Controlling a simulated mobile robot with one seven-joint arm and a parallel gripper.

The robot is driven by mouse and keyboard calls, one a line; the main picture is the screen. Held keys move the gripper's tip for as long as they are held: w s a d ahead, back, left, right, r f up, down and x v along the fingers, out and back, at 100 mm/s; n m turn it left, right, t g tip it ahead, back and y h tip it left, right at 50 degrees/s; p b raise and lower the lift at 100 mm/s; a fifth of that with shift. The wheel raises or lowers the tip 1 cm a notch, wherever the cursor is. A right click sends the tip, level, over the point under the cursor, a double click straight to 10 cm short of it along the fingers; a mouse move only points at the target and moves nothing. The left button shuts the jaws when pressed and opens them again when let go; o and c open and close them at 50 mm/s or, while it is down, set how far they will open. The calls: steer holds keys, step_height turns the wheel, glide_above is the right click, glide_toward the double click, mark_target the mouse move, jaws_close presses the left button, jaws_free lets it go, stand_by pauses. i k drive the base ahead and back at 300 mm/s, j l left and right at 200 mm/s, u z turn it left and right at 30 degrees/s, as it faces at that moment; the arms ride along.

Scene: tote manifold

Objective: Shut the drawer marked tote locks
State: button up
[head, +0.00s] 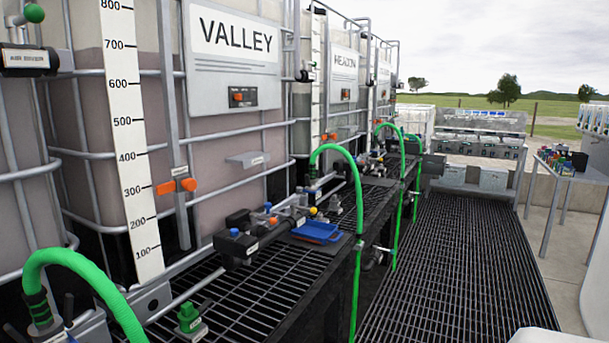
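No drawer with a readable "tote locks" mark shows in the head view. A grey bench unit (478,148) stands at the far end of the walkway, with a row of small labelled fronts too small to read. Two light grey boxes (493,180) sit low at its front; I cannot tell whether they are open drawers or separate bins. My gripper is not in view.
Large totes, the nearest marked VALLEY (235,38), line the left. A grated shelf (235,300) before them carries valves, a blue tray (318,231) and green hoses (356,200). The grated walkway (450,260) is clear. A side table (572,170) with coloured items stands right.

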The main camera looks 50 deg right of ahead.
mark_target(439, 166)
steer(key=l+z, duration=0.15)
steer(key=l, duration=0.15)
steer(key=i+l+z, duration=0.15)
steer(key=l, duration=0.15)
steer(key=i+l+z, duration=0.2)
steer(key=l+z, duration=0.2)
steer(key=i+l+z, duration=0.25)
steer(key=l+z, duration=0.2)
steer(key=i+l+z, duration=0.55)
steer(key=z, duration=0.25)
steer(key=i+l+z, duration=0.25)
steer(key=i, duration=0.35)
steer(key=i+j+z, duration=0.1)
steer(key=i+z, duration=0.15)
steer(key=i, duration=1.6)
steer(key=i+l, duration=0.1)
steer(key=i, duration=1.15)
steer(key=i+u, duration=0.1)
steer(key=i, duration=1.2)
steer(key=i+l, duration=0.2)
steer(key=i, duration=1.05)
